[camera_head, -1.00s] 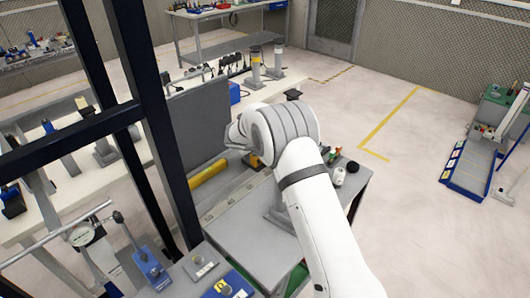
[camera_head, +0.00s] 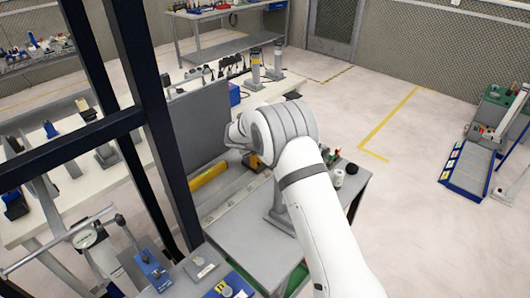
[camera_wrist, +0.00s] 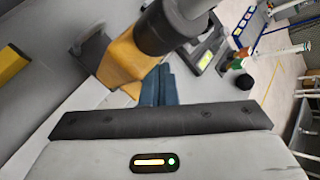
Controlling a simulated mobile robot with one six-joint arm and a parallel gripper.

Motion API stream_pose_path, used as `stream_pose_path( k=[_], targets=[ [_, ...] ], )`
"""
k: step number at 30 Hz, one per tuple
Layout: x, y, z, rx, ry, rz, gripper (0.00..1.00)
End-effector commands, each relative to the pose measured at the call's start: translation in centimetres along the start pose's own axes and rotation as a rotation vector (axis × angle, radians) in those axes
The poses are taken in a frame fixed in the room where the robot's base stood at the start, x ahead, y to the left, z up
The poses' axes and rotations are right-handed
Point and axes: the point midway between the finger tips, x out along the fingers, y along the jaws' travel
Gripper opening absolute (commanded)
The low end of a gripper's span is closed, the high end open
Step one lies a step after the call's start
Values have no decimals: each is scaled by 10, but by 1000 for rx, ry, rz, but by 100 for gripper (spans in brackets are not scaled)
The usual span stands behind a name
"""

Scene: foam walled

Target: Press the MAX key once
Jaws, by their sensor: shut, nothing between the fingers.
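My gripper (camera_wrist: 160,78) is shut and empty, with its dark blue fingers close together in the wrist view. Its tips point toward a yellow-orange block with a thick dark cylinder (camera_wrist: 158,32) in front of it, and part of the fingers is covered by these. A grey device with a small yellow-green display (camera_wrist: 204,60) lies beyond the fingers to the right. No MAX label is legible, so I cannot tell which part is the MAX key or whether the fingers touch anything. In the head view my wrist hides the gripper.
A grey bench (camera_head: 240,240) carries a yellow bar (camera_head: 208,174) and a grey upright panel (camera_head: 200,125). A black round item (camera_head: 351,168) stands near its right edge. A dark frame post (camera_head: 150,110) rises at left. Open floor (camera_head: 430,230) lies to the right.

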Motion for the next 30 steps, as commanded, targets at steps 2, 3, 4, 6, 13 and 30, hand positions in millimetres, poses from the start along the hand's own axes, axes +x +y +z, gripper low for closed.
stream_pose_path(
  k=[2, 3, 4, 6, 13, 30],
  targets=[
    [0, 0, 0, 0, 0, 0, 0],
    [0, 0, 0, 0, 0, 0, 0],
    [0, 0, 0, 0, 0, 0, 0],
    [0, 0, 0, 0, 0, 0, 0],
    [-10, -7, 8, 0, -1, 0, 0],
    [-35, -25, 25, 0, 0, 0, 0]
  ],
)
